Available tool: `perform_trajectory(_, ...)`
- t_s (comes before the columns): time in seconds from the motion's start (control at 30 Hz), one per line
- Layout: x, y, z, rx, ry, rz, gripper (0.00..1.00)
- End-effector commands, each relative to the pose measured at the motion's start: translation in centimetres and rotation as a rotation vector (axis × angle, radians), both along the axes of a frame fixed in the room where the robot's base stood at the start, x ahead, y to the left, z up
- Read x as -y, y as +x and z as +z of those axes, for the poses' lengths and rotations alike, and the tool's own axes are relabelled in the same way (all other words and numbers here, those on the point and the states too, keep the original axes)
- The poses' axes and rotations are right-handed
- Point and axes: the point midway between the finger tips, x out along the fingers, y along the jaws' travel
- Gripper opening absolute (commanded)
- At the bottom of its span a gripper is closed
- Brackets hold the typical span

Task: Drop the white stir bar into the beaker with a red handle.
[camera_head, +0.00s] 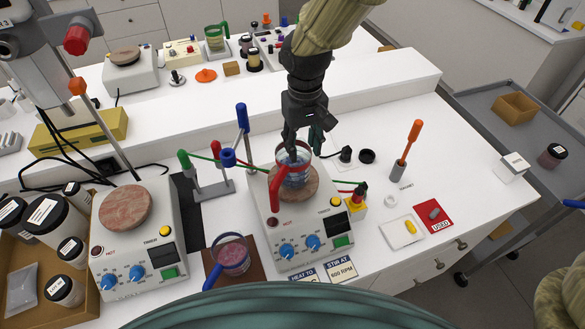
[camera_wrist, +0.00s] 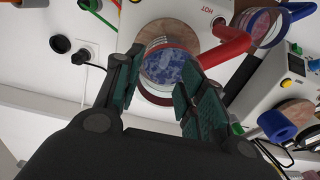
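The beaker with a red handle (camera_head: 294,180) stands on the round wooden top of the right hotplate (camera_head: 305,232) and holds blue contents. Its red handle (camera_head: 275,190) points toward the front. My gripper (camera_head: 303,143) is pointed down at the beaker's mouth. In the wrist view my gripper (camera_wrist: 160,72) is open, its dark green fingers apart, with the beaker (camera_wrist: 170,68) showing between them. I see nothing held between the fingers. I cannot make out the white stir bar in either view; whether it lies in the blue contents cannot be told.
A yellow bar (camera_head: 410,227) lies on a white card and a grey bar (camera_head: 434,213) on a red card marked USED. An orange-handled rod (camera_head: 407,150) stands at right. A blue-handled beaker (camera_head: 232,258) stands in front. Clamp stand (camera_head: 212,188) is close left of the gripper.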

Motion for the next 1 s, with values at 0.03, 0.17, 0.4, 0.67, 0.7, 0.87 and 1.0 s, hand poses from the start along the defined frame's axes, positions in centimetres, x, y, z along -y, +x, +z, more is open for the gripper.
perform_trajectory(0.03, 0.0, 0.0, 0.2, 0.001, 0.0, 0.0, 0.4)
perform_trajectory(0.17, 0.0, 0.0, 1.4, 0.002, 0.001, -0.002, 0.4)
perform_trajectory(0.4, 0.0, 0.0, 5.6, 0.006, 0.002, -0.002, 0.4)
perform_trajectory(0.67, 0.1, -0.1, 9.8, 0.004, 0.002, -0.001, 0.4)
perform_trajectory(0.7, 0.1, -0.1, 10.3, 0.005, 0.002, -0.001, 0.4)
perform_trajectory(0.87, 0.1, -0.2, 11.6, 0.003, 0.002, -0.001, 0.4)
perform_trajectory(1.0, 0.1, -0.2, 12.1, 0.003, 0.001, -0.001, 0.4)
